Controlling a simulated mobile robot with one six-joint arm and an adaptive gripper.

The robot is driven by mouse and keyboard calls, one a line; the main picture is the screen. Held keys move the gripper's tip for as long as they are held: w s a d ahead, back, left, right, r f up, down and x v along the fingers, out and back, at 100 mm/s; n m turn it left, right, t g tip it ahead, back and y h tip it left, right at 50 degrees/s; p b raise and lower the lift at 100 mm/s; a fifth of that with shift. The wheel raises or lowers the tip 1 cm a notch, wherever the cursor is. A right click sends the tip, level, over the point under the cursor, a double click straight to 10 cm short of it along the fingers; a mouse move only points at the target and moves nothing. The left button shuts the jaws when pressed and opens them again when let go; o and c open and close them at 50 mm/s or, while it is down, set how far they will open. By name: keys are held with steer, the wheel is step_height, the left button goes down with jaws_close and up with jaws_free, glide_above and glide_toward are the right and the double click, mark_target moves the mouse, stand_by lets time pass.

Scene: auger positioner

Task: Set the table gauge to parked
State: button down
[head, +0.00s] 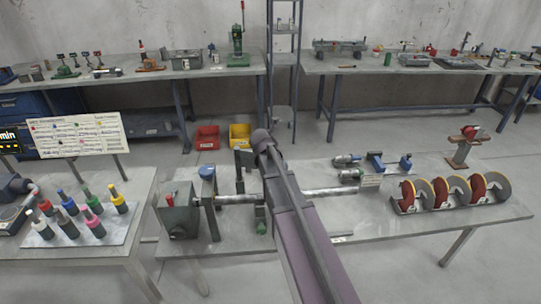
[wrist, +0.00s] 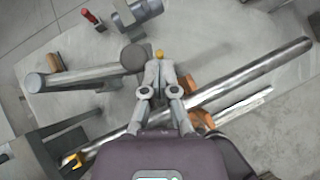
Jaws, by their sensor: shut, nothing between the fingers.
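My gripper (wrist: 160,67) is shut and empty in the wrist view. A small yellow knob (wrist: 159,54) shows just beyond its fingertips; I cannot tell whether they touch. A grey cylindrical arm with a dark round end (wrist: 134,58) lies left of the fingertips. I cannot tell which part is the table gauge. A long metal shaft (wrist: 245,78) runs diagonally beneath the gripper, and also shows in the head view (head: 330,191) on the workbench (head: 390,232). In the head view my own arm hides the gripper and the middle of the fixture.
A grey box with a red lever (head: 180,218) stands at the bench's left end, near a blue-topped post (head: 207,174). Red and yellow discs on a rack (head: 445,205) stand at the right. Some bare bench shows at front right.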

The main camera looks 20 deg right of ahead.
steer(key=shift+w+d, duration=0.35)
steer(key=shift+w, duration=0.3)
steer(key=shift+w+d, duration=0.4)
steer(key=shift+w, duration=0.3)
steer(key=shift+w+d, duration=0.35)
steer(key=shift+w, duration=0.3)
steer(key=shift+s, duration=0.1)
steer(key=s+d+r+p, duration=0.2)
steer(key=s+r+p, duration=0.5)
steer(key=s, duration=0.3)
steer(key=shift+s, duration=0.4)
steer(key=shift+r, duration=0.1)
